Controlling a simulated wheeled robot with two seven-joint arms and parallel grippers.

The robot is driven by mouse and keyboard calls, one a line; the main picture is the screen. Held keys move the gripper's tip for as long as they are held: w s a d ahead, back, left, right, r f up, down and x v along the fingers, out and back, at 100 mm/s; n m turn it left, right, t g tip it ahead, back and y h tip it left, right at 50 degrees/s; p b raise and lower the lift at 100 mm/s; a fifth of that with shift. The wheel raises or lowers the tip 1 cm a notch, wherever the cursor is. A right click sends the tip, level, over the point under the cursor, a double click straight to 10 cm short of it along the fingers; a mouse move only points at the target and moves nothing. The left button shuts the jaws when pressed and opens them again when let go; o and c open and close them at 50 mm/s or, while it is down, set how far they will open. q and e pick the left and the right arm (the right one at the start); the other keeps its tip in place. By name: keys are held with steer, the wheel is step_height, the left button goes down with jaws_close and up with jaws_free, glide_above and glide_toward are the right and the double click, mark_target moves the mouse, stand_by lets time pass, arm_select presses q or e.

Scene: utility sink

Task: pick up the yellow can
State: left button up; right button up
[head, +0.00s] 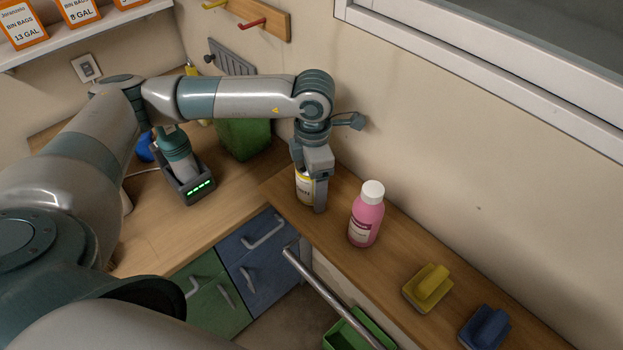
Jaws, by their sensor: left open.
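The yellow can (303,187), with a white label band, stands upright on the wooden counter near the corner. My left gripper (310,190) points down right at the can, with one finger in front of its right side. The gripper is open and hides the can's top and right part. I cannot tell whether the fingers touch the can. My right gripper is not in view.
A pink bottle (366,216) with a white cap stands just right of the can. A yellow brush (428,287) and a blue brush (485,328) lie farther right. A charger (190,185) and a green container (243,138) stand left. A metal rail (330,296) runs along the counter front.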

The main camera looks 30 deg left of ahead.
arm_select(q)
steer(key=shift+c, duration=0.5)
steer(key=c, duration=1)
steer(key=shift+c, duration=0.2)
steer(key=shift+r, duration=0.15)
step_height(320, 180, up, 10)
steer(key=p, duration=0.3)
